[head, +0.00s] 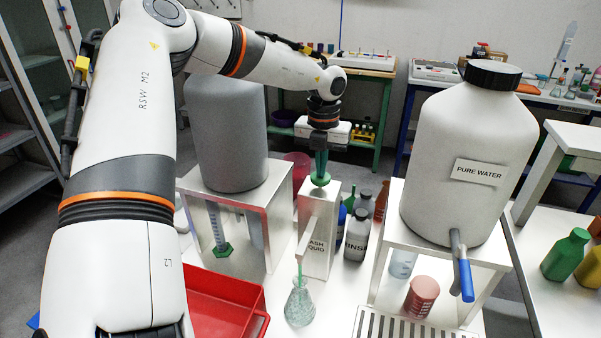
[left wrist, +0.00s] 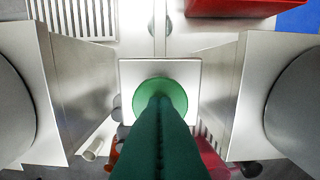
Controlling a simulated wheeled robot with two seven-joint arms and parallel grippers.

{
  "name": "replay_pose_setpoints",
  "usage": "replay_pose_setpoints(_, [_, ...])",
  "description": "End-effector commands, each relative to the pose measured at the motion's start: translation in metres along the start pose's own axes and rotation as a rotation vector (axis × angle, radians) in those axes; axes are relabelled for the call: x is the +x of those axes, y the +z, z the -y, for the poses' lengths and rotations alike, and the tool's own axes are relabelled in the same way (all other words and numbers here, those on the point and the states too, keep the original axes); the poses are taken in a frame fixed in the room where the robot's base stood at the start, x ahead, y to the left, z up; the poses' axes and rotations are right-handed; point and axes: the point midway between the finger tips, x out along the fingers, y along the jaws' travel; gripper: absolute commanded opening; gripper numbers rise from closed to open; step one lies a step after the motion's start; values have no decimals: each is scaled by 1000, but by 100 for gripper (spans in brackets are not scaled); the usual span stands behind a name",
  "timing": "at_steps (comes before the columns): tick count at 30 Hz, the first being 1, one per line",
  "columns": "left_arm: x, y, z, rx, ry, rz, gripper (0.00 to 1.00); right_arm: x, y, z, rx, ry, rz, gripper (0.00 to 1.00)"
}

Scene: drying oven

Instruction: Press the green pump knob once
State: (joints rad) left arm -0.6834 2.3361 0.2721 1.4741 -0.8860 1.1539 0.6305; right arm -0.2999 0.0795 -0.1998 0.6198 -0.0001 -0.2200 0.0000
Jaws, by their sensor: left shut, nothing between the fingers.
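The green pump knob (head: 320,180) is a round disc on top of the white wash liquid dispenser (head: 316,240). My left gripper (head: 320,170) points straight down with its dark green fingers shut and empty, over the knob. In the left wrist view the knob (left wrist: 174,86) shows as a green disc around the shut fingertips (left wrist: 160,102). The fingertips look to be at or touching the knob; its underside is hidden. A glass flask (head: 300,303) with pale greenish contents stands below the dispenser's spout (head: 306,240). My right gripper is out of view.
A grey tank (head: 226,135) on a metal stand is left of the dispenser. A white pure water tank (head: 465,150) with a blue-handled tap (head: 466,278) stands right. Dark bottles (head: 357,235) are close beside the dispenser. A red tray (head: 225,305) lies front left.

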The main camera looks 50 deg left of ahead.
Motion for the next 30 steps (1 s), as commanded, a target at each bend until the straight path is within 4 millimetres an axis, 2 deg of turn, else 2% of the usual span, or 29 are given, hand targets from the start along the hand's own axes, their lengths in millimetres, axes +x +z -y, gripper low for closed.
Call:
replay_pose_setpoints(10, [15,1,0,0,-2,3,0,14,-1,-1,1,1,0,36])
replay_pose_setpoints(20, [11,1,0,0,-2,4,0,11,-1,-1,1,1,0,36])
replay_pose_setpoints(30, [-9,1,0,0,-1,4,0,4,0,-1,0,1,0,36])
